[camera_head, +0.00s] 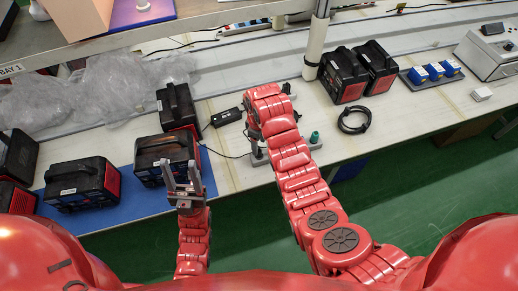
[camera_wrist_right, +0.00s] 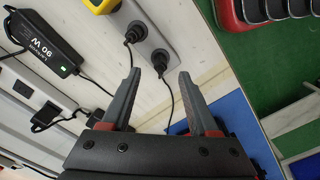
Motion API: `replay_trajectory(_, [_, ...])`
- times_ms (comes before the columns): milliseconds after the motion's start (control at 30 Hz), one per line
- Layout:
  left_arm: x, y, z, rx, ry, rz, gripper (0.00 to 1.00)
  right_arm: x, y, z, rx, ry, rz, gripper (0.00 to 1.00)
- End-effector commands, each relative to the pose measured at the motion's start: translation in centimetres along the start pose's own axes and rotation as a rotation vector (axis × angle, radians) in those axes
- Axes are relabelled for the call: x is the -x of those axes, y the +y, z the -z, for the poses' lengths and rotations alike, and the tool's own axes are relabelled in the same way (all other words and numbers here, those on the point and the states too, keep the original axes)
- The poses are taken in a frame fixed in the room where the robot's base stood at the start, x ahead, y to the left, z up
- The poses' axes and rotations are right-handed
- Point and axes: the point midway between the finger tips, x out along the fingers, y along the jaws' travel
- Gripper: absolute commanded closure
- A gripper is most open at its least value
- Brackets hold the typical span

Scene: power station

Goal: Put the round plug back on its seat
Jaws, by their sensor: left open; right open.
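In the right wrist view, two black round-bodied plugs, an upper-left one (camera_wrist_right: 134,32) and a lower-right one (camera_wrist_right: 160,58), are at a grey socket strip (camera_wrist_right: 152,22). I cannot tell which is the round plug, or whether either is fully seated. My right gripper (camera_wrist_right: 158,72) is open, with its fingertips just short of the lower-right plug and nothing between them. My left gripper (camera_head: 180,168) is open and empty, in front of a black-and-red case.
A black power adapter (camera_head: 226,117) lies left of the right arm; it also shows in the right wrist view (camera_wrist_right: 42,78). A yellow object (camera_wrist_right: 101,5) is near the plugs. Black-and-red cases (camera_head: 82,184) stand at left and back. A coiled cable (camera_head: 354,120) lies right.

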Motion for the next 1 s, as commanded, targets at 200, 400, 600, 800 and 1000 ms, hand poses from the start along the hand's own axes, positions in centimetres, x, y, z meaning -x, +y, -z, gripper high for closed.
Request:
replay_trajectory(200, [-2.5,-0.1,0.4,0.0,0.001,0.0,0.46,5.5,0.0,0.0,0.0,0.0,-0.002,0.39])
replay_trajectory(400, [-6.0,-0.3,1.0,0.0,0.0,0.0,0.46,9.8,0.0,0.0,0.001,-0.003,-0.002,0.39])
replay_trajectory(600, [-7.7,-0.4,1.3,0.0,0.0,0.0,0.46,12.4,-0.1,0.0,0.0,-0.003,0.001,0.39])
replay_trajectory(800, [-8.1,-0.4,1.4,0.0,0.0,0.0,0.46,13.3,0.0,0.0,-0.001,-0.001,0.002,0.39])
replay_trajectory(1000, [-8.0,-0.4,1.4,0.0,0.0,0.0,0.46,13.3,0.0,0.0,0.0,-0.001,0.002,0.39])
